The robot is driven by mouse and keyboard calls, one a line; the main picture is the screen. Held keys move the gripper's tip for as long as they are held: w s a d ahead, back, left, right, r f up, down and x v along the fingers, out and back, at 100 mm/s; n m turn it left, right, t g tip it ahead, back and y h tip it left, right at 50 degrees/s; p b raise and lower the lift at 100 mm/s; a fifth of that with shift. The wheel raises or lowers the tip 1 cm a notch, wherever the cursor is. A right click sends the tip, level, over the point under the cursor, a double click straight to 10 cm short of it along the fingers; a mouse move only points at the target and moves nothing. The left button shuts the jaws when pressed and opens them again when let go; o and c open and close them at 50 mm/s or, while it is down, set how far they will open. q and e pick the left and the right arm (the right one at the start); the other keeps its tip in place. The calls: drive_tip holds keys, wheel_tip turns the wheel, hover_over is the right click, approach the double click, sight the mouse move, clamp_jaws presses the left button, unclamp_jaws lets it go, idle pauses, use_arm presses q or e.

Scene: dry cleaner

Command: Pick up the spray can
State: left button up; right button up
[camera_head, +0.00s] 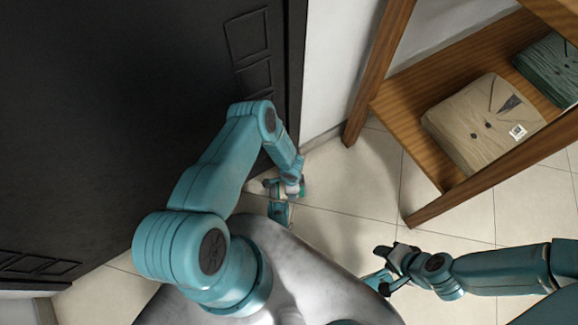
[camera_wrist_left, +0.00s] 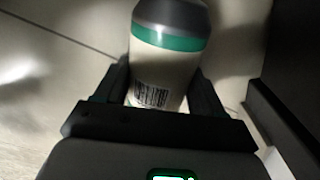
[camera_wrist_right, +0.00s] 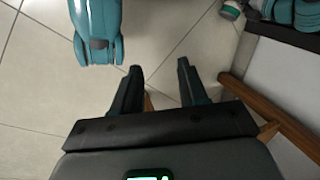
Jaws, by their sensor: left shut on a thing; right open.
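The spray can (camera_wrist_left: 160,75) is white with a green band, a dark grey top and a barcode, seen in the left wrist view. It sits between the two fingers of my left gripper (camera_head: 285,198), which is shut on it low over the floor beside the black panel. In the head view the gripper hides most of the can. My right gripper (camera_head: 378,267) is open and empty over the floor tiles, well apart from the can. Its two fingers (camera_wrist_right: 159,68) stand apart in the right wrist view.
A wooden shelf unit (camera_head: 425,120) stands at the right, with a folded beige shirt (camera_head: 470,125) and a folded green garment (camera_head: 553,65) on it. A large black panel (camera_head: 110,110) rises at the left. Tiled floor (camera_head: 340,195) is clear between them.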

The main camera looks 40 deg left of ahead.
use_arm(q)
drive_tip(key=shift+r, duration=0.15)
use_arm(e)
drive_tip(key=shift+r, duration=0.15)
use_arm(q)
wheel_tip(320, 180, up, 10)
drive_tip(key=p, duration=1)
wheel_tip(320, 180, up, 10)
drive_tip(key=p, duration=1)
use_arm(e)
wheel_tip(320, 180, up, 19)
drive_tip(key=s+a, duration=0.1)
drive_tip(key=shift+s+a+n+g, duration=0.15)
drive_tip(key=shift+s+n+g, duration=0.15)
use_arm(q)
drive_tip(key=shift+f, duration=0.2)
